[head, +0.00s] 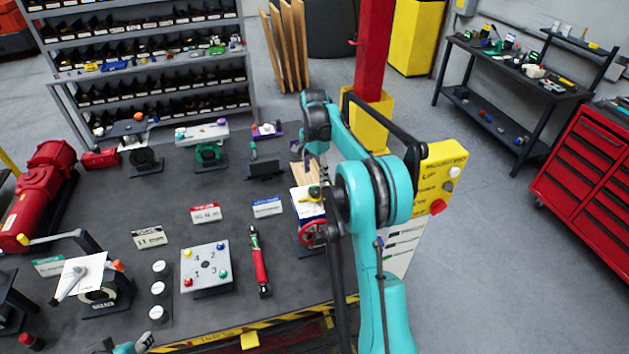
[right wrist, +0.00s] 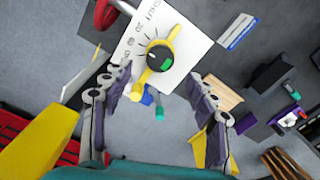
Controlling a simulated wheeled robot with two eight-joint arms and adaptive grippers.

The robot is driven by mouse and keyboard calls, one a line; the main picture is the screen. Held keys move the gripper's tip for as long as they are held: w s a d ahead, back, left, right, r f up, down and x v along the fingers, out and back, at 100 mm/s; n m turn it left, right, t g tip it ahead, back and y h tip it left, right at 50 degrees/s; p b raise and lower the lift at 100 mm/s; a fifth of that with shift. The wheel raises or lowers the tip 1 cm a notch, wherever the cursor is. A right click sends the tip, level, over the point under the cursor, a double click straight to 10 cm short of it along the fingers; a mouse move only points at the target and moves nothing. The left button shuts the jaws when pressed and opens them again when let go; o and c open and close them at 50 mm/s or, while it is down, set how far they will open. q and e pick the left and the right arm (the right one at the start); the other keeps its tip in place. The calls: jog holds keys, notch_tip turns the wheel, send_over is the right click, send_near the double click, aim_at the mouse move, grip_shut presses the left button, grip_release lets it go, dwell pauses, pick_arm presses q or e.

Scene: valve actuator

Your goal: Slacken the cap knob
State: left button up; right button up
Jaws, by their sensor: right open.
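A yellow lever-style knob with a black and green round centre (right wrist: 160,57) sits on a white panel marked with dial lines and letters (right wrist: 190,45). I take it as the cap knob; it shows small and partly crowded in the head view (head: 314,193), on top of a white-faced unit with a red handwheel (head: 312,233). My right gripper (right wrist: 160,82) is open, its dark fingers spread on either side of the yellow lever's end, with nothing held. Contact cannot be told.
The dark bench holds a numbered button plate (head: 207,268), a red-handled tool (head: 259,264), small label signs and, at left, a red machine (head: 42,190). A yellow box with a red button (head: 438,185) is right of my right arm. Shelves stand behind.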

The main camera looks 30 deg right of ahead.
aim_at(314, 189)
notch_tip(314, 189, down, 6)
jog(key=shift+f, duration=0.1)
jog(key=c, duration=1.2)
